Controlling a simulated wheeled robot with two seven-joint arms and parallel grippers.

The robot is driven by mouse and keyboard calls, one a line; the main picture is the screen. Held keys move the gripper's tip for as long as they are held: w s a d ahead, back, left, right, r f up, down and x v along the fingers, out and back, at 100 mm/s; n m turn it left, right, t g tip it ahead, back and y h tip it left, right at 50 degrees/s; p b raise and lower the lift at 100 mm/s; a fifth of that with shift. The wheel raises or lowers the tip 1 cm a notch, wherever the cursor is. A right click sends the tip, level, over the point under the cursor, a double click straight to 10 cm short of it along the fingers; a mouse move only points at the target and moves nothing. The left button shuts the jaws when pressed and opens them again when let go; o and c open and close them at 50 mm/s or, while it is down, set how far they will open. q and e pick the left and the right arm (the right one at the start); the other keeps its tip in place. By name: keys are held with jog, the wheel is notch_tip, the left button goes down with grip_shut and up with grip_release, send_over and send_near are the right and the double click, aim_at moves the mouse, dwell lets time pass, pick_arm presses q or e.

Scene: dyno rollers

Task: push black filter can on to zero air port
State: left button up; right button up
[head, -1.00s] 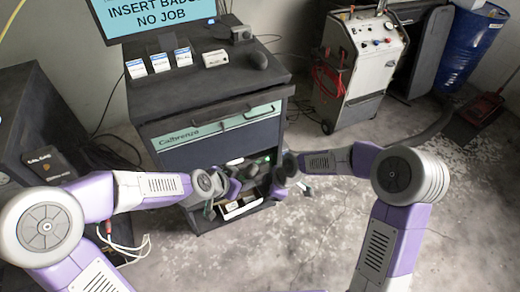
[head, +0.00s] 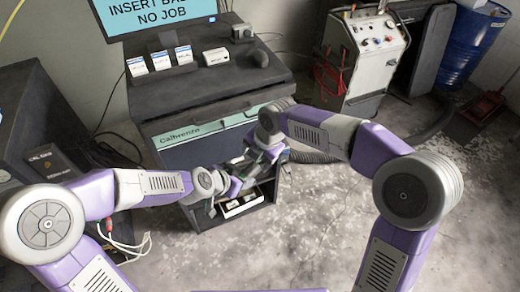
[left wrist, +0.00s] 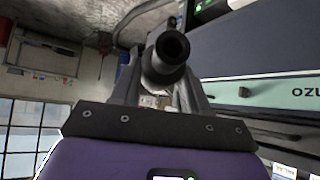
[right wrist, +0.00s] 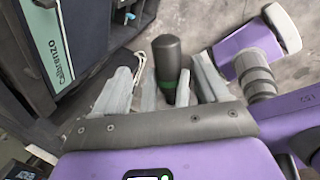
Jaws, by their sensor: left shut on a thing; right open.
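In the right wrist view a black can (right wrist: 167,66) with a green band at its lower end stands between the spread fingers of my right gripper (right wrist: 165,85), which is open. My left gripper (left wrist: 160,85) is shut on a black cylindrical thing (left wrist: 170,48); its round hollow end faces the left wrist camera. I cannot tell whether this is the same can. In the head view my left gripper (head: 232,184) and right gripper (head: 258,158) are close together in front of the cabinet, partly hidden by my arms. I cannot make out the zero air port.
The dark Calbrenzo cabinet (head: 205,105) stands right behind the grippers, with a white-edged tray (head: 240,205) low in its front. A grey wheeled machine (head: 362,55) and a blue barrel (head: 470,45) stand at the back right. The floor at right is open.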

aim_at(251, 165)
jog(key=x, duration=0.6)
jog(key=shift+a+f, duration=0.1)
jog(key=shift+f, duration=0.2)
pick_arm(q)
jog(key=shift+s+d, duration=0.1)
pick_arm(e)
jog(key=shift+a, duration=0.1)
jog(key=c, duration=1.1)
pick_arm(q)
jog(key=o, duration=1)
pick_arm(e)
jog(key=shift+w+r, duration=0.1)
jog(key=shift+c, duration=0.3)
pick_arm(q)
jog(key=shift+o, duration=0.8)
